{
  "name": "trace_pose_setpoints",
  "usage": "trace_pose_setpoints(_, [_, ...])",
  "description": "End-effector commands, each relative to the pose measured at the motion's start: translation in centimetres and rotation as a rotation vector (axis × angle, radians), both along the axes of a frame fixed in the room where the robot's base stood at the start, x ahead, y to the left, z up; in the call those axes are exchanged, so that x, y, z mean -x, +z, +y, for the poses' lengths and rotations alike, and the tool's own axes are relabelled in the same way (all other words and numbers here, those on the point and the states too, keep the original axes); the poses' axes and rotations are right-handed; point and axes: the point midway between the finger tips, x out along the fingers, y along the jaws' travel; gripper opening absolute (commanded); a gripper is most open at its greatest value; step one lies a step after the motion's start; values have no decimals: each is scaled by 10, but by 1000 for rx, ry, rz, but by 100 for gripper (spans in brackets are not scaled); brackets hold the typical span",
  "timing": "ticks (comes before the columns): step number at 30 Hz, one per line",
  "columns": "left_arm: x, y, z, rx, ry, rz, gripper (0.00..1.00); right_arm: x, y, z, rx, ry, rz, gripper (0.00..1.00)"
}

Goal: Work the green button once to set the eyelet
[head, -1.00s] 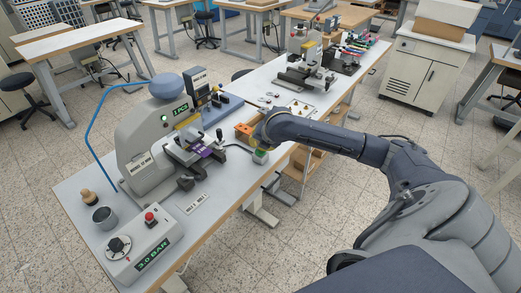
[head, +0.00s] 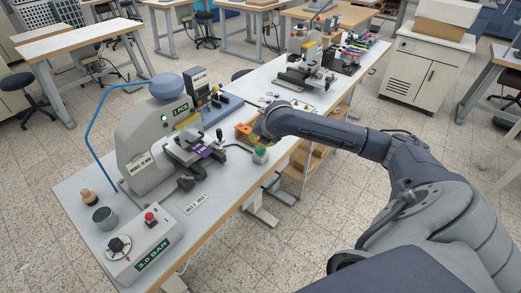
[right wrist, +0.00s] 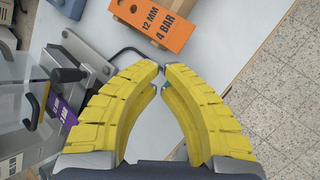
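The green button (head: 260,151) sits on a small pale housing near the front edge of the workbench, right of the machine. My right gripper (head: 256,138) is just above and behind it, apart from it as far as I can tell. In the right wrist view, the yellow fingers (right wrist: 163,70) are shut, tips together with nothing held. A sliver of green shows just below the tips; the fingers hide most of the button there. The grey machine (head: 147,140) has a green-lit counter (head: 174,114) and a purple strip (head: 203,152). My left gripper is not in view.
An orange block (right wrist: 165,22) marked 12 MM 4 BAR lies close beyond the fingertips. A 3.0 BAR control box (head: 140,246) with a red button, a grey cup (head: 105,219) and a wooden-handled tool (head: 88,197) stand at the bench's near left.

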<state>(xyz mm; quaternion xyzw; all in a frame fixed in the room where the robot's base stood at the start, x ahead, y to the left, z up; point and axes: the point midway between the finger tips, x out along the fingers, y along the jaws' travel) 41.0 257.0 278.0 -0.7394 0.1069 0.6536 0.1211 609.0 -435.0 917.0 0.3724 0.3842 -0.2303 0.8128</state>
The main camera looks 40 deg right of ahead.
Motion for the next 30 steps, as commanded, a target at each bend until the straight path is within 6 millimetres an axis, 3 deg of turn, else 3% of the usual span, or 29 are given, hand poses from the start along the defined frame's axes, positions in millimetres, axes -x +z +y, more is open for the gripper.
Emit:
trace_pose_setpoints(6, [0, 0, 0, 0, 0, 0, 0, 0, 4, 0, 1, 1, -1, 0])
trace_pose_setpoints(22, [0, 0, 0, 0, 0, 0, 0, 0, 45, 0, 2, 1, -2, 0])
trace_pose_setpoints(30, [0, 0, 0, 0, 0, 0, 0, 0, 50, 0, 0, 0, 1, 0])
